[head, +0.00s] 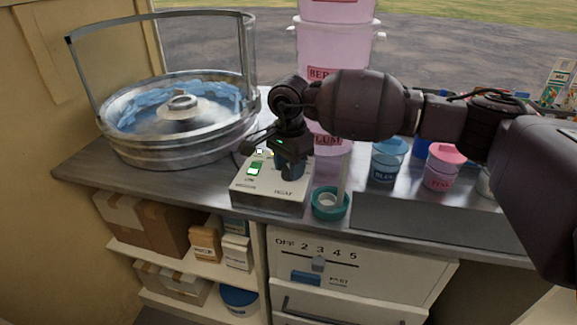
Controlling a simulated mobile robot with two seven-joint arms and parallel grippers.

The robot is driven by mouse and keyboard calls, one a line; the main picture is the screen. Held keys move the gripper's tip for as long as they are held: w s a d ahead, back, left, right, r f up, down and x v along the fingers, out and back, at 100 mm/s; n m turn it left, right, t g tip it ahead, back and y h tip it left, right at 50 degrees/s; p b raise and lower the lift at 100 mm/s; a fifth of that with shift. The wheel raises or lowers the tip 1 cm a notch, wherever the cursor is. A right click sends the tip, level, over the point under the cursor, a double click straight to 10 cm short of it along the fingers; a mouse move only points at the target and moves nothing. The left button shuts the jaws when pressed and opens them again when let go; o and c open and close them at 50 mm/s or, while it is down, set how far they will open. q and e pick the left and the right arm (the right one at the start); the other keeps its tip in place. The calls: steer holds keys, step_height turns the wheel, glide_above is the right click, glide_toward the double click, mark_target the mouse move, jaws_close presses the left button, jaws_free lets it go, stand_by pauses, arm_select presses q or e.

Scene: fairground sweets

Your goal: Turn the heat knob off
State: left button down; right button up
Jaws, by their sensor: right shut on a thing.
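A white control box (240,205) sits on the counter, with a lit green switch (256,168) on its left part. A dark blue knob (290,168) stands on the right part, above a printed label that seems to read HEAT. My right gripper (284,153) points down over the box and is shut on this knob. The gripper partly hides the knob, so I cannot tell which way it is turned. My left gripper is not in view.
A round metal floss machine (185,150) with blue floss stands left of the box. A teal cup (331,204) is close on the right. Blue (385,168) and pink (440,178) tubs stand farther right. Below is a slider panel (400,275) marked OFF to 5.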

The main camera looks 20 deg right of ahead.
steer(key=n+b, duration=0.1)
steer(key=n, duration=0.4)
steer(key=shift+f, duration=0.1)
steer(key=shift+n, duration=0.5)
steer(key=o, duration=0.9)
